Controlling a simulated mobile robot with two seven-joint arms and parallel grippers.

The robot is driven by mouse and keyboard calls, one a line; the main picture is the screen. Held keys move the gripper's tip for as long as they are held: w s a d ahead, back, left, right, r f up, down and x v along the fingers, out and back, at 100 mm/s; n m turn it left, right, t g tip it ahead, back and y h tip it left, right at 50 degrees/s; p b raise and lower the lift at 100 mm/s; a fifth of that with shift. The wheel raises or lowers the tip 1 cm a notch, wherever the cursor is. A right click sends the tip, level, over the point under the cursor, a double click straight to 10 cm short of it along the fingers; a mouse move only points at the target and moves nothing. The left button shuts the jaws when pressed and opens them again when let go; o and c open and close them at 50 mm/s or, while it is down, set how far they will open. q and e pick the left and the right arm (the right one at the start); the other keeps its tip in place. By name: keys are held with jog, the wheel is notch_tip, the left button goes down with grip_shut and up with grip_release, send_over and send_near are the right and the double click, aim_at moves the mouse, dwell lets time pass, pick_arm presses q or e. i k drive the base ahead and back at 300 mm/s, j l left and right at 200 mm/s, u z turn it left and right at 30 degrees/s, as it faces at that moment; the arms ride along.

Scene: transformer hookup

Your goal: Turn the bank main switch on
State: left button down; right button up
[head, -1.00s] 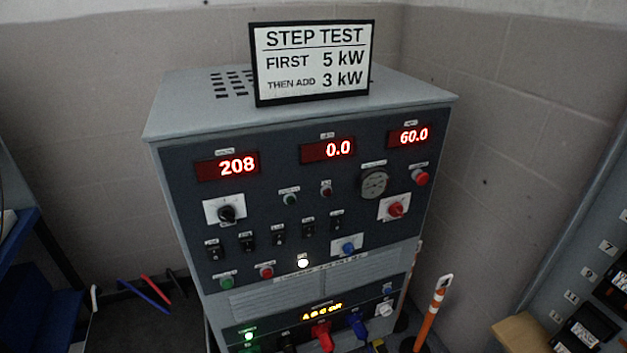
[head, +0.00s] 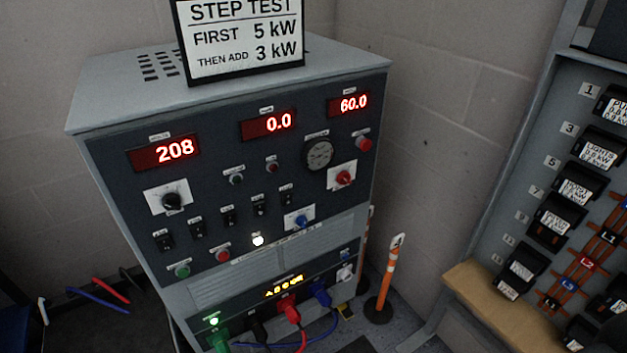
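The grey load bank cabinet (head: 225,62) stands left of centre with a dark front panel. Its rotary knobs on white plates are a black one (head: 172,201) at left, a red one (head: 344,178) at right and a blue one (head: 302,221) lower down. Several small black toggle switches (head: 229,216) sit in a row between them. The labels are too small to read, so I cannot tell which is the main switch. Red displays read 208 (head: 165,152), 0.0 (head: 268,124) and 60.0 (head: 348,103). A white lamp (head: 258,240) is lit. Neither gripper is in view.
A STEP TEST sign (head: 243,42) stands on the cabinet. Coloured cables plug in low at the front, near a green plug (head: 217,339). An orange post (head: 389,276) stands on the floor at right. A breaker panel (head: 553,110) and wooden ledge (head: 470,290) are further right.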

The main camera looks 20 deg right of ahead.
aim_at(344, 178)
jog(key=z, duration=1.1)
jog(key=i+l+z, duration=0.1)
jog(key=z, duration=0.5)
jog(key=i+l, duration=0.1)
jog(key=i, duration=0.3)
